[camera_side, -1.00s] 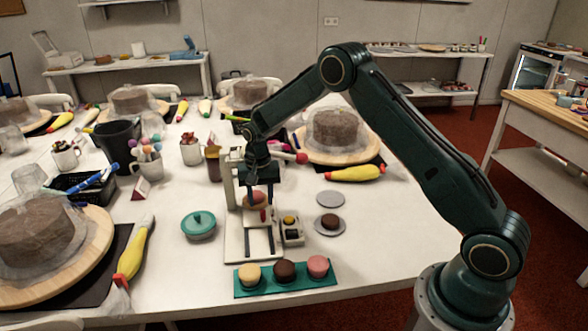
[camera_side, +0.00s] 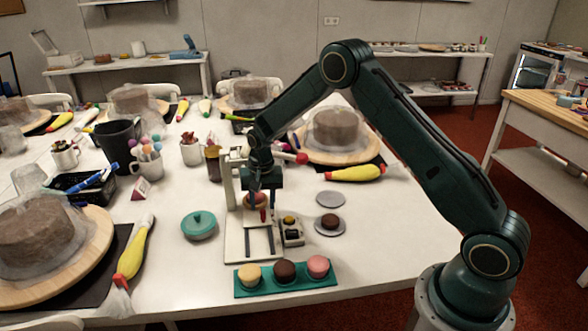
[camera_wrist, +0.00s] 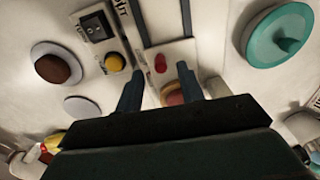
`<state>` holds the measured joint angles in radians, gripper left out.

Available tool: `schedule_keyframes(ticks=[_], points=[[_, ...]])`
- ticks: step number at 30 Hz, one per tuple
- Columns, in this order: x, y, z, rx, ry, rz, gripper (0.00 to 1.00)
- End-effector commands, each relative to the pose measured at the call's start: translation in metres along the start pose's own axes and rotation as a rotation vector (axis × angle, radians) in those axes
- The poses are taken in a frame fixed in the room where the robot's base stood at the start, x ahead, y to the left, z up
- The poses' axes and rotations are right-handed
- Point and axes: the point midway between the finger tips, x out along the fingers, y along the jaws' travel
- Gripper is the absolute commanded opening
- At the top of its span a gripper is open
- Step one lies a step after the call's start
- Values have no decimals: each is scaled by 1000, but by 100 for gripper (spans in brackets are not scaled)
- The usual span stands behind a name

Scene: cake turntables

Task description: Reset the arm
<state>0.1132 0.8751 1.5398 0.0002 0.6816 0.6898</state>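My gripper (camera_side: 263,203) points down over a white stand-like device (camera_side: 233,245) on the table. Its two dark fingers are apart in the wrist view (camera_wrist: 159,72). A small red part (camera_wrist: 160,63) of the device lies just beyond the fingertips.
A green tray (camera_side: 284,291) with yellow, brown and pink cakes stands in front. A teal lidded dish (camera_side: 198,225) is left. A switch box with a yellow button (camera_side: 291,230) and a grey disc with a brown cake (camera_side: 330,223) are right. Cups stand behind.

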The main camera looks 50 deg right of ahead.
Motion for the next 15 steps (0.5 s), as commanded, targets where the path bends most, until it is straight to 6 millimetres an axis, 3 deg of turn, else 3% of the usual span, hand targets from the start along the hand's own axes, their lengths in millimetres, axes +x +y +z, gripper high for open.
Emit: schedule_keyframes(ticks=[15], points=[[-136, 16, 40, -179, 82, -61, 38]])
